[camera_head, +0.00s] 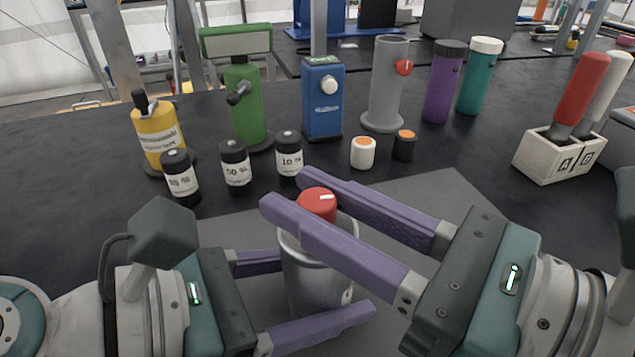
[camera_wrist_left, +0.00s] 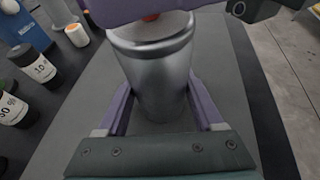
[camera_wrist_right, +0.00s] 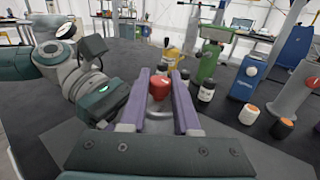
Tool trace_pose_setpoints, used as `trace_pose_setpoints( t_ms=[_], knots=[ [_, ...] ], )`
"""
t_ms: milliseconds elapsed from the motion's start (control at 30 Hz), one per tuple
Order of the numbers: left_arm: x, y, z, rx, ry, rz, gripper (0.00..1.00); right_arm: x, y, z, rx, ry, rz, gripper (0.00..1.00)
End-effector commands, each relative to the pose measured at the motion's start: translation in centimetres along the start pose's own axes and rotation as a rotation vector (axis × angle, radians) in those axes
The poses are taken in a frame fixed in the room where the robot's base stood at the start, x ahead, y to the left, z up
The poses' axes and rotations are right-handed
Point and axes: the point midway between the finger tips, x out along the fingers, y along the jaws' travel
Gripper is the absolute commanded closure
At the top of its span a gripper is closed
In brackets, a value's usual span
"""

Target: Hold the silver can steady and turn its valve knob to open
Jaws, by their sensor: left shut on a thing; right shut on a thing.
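The silver can (camera_head: 318,285) stands upright on the grey mat, with a red valve knob (camera_head: 317,203) on top that bears a white mark. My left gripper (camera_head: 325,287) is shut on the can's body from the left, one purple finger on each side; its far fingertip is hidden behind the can. In the left wrist view the can (camera_wrist_left: 160,70) sits between both fingers. My right gripper (camera_head: 284,190) reaches in from the right above the can, shut on the knob. In the right wrist view the red knob (camera_wrist_right: 160,87) is between the fingers.
A white box (camera_head: 548,160) with red and white handles is at right. The grey mat (camera_head: 430,195) is clear towards the right.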

Motion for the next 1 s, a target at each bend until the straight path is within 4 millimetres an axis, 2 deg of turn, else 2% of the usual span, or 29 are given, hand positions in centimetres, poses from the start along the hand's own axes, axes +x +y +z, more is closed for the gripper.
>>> trace_pose_setpoints(
  t_ms=[1000],
  knots=[
    [0.03,-0.24,-0.13,-0.003,0.002,-0.007,1.0,0.01,-0.29,-0.15,-0.003,0.002,0.8,1.0]
  ],
)
